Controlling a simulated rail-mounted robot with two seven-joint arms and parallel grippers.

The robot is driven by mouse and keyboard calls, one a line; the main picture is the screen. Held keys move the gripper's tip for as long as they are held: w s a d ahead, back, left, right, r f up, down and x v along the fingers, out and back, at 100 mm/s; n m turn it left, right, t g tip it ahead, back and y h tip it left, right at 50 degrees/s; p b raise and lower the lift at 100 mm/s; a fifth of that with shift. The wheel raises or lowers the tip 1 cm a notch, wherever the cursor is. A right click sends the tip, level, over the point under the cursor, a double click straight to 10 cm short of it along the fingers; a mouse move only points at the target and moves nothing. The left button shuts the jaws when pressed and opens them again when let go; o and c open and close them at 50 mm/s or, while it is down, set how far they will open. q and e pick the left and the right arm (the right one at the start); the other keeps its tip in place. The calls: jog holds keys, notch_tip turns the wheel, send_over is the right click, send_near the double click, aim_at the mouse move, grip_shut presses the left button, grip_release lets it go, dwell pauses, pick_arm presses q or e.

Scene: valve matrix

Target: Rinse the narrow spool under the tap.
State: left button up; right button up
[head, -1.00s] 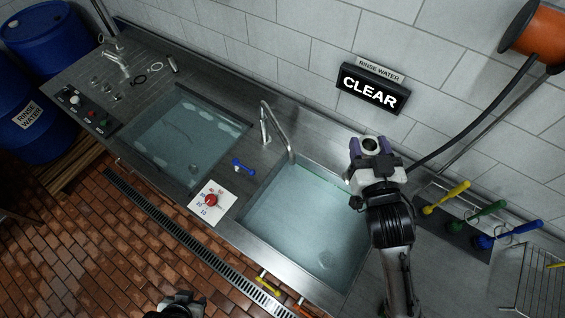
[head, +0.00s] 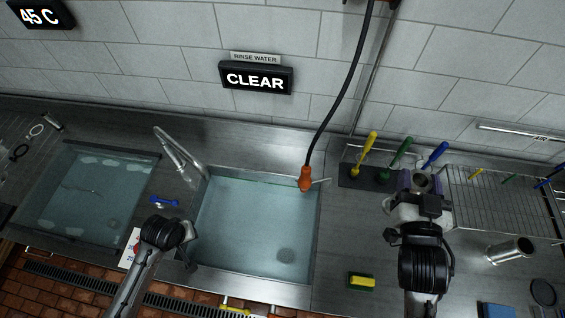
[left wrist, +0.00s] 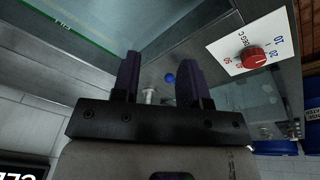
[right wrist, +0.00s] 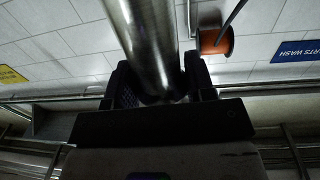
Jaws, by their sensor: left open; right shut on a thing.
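My right gripper (right wrist: 155,85) is shut on a shiny metal tube-like spool (right wrist: 145,40). In the head view the spool's round open end (head: 421,181) shows, right of the rinse sink, by the wire rack. The curved steel tap (head: 180,155) stands at the back left of the rinse sink (head: 230,205), which holds pale water. The blue lever (head: 164,201) is on the counter left of this sink. My left arm reaches in near the sink's left edge. In the left wrist view my left gripper (left wrist: 160,75) is open and empty.
An orange nozzle (head: 306,178) hangs at the sink's back right. Yellow, green and blue brushes (head: 397,158) stand behind my right gripper. A metal cylinder (head: 510,250) and a yellow-green sponge (head: 361,282) are on the counter. A sign (head: 256,78) reads CLEAR.

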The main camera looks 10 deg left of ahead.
pick_arm(q)
jog(key=w+a+f+n+b, duration=0.1)
jog(key=w+a+n, duration=0.4)
jog(key=a, duration=0.3)
jog(key=n+b, duration=0.2)
jog(key=n, duration=0.4)
send_near(169, 202)
jog(key=f, duration=0.2)
jog(key=w+f, duration=0.1)
jog(key=f, duration=0.2)
jog(key=f+b, duration=0.1)
jog(key=f, duration=0.2)
jog(key=shift+w+a+f, duration=0.2)
jog(key=shift+w, duration=0.2)
jog(key=shift+c, duration=0.5)
grip_shut()
